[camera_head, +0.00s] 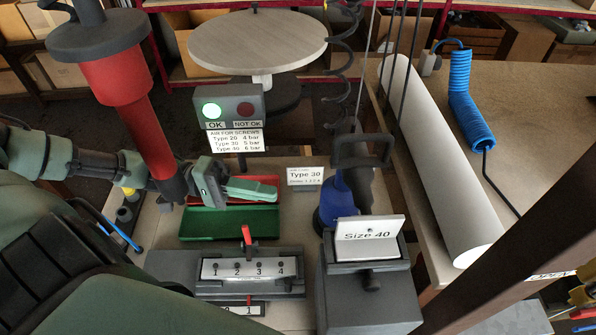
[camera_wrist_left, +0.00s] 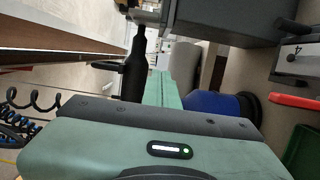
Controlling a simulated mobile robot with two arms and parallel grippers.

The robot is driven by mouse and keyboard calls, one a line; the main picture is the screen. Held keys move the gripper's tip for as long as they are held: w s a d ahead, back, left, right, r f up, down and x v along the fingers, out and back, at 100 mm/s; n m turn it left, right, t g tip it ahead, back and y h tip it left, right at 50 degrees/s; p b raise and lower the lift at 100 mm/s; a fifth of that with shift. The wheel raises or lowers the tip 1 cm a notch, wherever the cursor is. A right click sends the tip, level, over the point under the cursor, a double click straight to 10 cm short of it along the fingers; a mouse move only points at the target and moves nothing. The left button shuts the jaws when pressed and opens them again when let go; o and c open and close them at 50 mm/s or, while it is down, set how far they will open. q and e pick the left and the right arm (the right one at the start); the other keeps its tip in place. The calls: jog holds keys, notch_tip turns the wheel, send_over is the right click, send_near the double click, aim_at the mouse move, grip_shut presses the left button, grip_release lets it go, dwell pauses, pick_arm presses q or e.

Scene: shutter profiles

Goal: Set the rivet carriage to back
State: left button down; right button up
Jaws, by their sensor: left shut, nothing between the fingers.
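A dark grey fixture (camera_head: 210,285) stands at the front middle of the bench, with a white strip (camera_head: 248,268) numbered 1 to 4. In the left wrist view the red lever (camera_wrist_left: 295,101) shows at the right edge. My left gripper (camera_head: 276,189) is shut and empty, above and behind the lever, over the trays and apart from the lever. My right gripper is not in view.
A green tray (camera_head: 230,223) and a red tray lie under my left gripper. A blue and dark hanging tool (camera_head: 334,200) and a grey block with a "Size 40" plate (camera_head: 370,229) stand to the right. An indicator box (camera_head: 230,107) lit at OK stands behind.

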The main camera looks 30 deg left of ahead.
pick_arm(q)
jog(key=d+p, duration=0.5)
jog(key=d, duration=0.6)
jog(key=shift+d, duration=0.35)
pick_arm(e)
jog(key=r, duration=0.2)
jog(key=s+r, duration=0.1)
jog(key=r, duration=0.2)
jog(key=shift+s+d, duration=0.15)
pick_arm(q)
jog(key=shift+s, duration=0.15)
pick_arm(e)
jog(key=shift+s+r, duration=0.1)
